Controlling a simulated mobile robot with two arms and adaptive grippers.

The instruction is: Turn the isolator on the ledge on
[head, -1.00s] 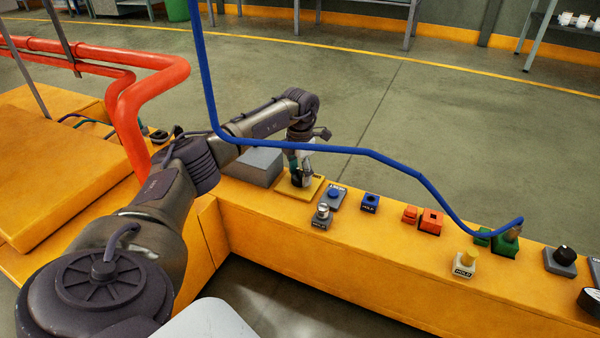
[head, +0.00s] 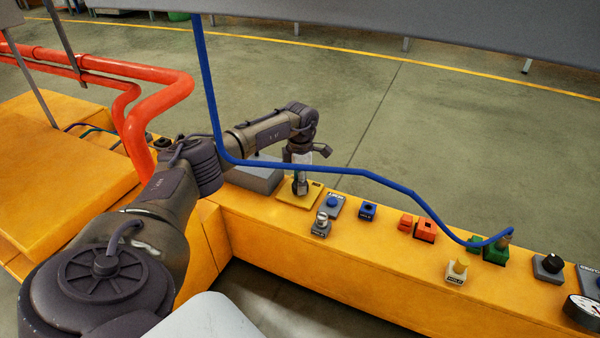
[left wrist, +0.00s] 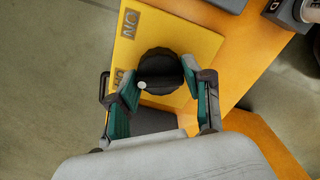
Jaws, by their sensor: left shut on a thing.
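The isolator is a yellow square plate (head: 311,200) on the yellow ledge, with a round black knob (left wrist: 160,68) on it. In the left wrist view the plate (left wrist: 185,42) carries two small dark labels, one at its top corner and one partly behind a finger. A white dot on the knob lies at its lower left, towards the partly hidden label. My left gripper (left wrist: 161,93) has its teal fingers on both sides of the knob and is shut on it; it points down in the head view (head: 300,187). My right gripper is not in view.
A grey box (head: 255,176) stands left of the plate. A grey block with a blue button (head: 333,201) and a grey switch (head: 321,222) are close on the right, with more controls beyond. A blue hose (head: 350,171) crosses near my arm. Red pipes (head: 130,125) run at left.

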